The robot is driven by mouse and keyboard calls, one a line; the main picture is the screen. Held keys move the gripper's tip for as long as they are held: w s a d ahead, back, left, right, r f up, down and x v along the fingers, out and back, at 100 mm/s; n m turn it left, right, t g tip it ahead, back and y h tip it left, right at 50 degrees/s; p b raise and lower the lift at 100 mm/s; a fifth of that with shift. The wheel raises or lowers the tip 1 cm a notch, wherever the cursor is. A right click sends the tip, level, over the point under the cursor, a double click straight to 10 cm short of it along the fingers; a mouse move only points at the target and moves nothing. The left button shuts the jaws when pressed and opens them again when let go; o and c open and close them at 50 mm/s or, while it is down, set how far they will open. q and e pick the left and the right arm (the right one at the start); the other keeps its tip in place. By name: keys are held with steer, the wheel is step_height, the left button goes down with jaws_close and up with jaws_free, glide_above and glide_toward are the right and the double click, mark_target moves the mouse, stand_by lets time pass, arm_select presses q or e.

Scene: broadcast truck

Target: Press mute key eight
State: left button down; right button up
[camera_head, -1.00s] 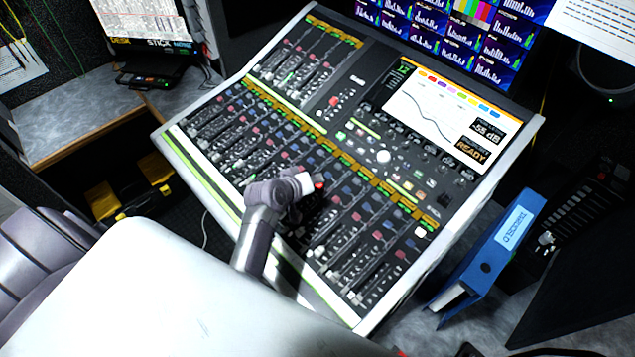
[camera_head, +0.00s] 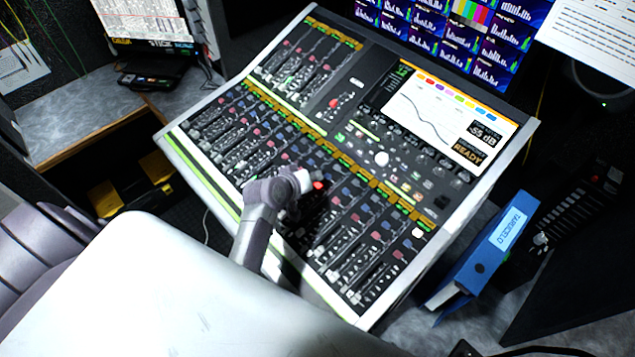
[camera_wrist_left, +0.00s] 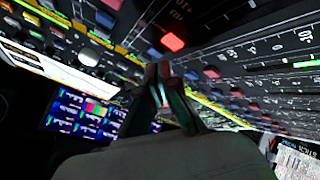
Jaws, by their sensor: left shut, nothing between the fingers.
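The mixing console (camera_head: 350,298) is tilted in the middle of the head view, with rows of faders and small red and blue keys. My left gripper (camera_head: 308,186) is over its middle fader rows, with a lit red key (camera_head: 319,185) right beside its tip. In the left wrist view, the shut, empty fingertips (camera_wrist_left: 158,70) are close to the panel, and a bright red key (camera_wrist_left: 172,41) shows just beyond them. I cannot tell whether the tips touch it. I cannot read which key is number eight. My right gripper is not in view.
The console screen (camera_head: 440,115) shows a curve and "READY". A monitor wall (camera_head: 450,30) stands behind. A blue binder (camera_head: 487,255) stands at the right of the console. A desk with a laptop (camera_head: 155,50) is at the far left.

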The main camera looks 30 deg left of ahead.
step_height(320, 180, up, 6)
steer(key=p, duration=0.5)
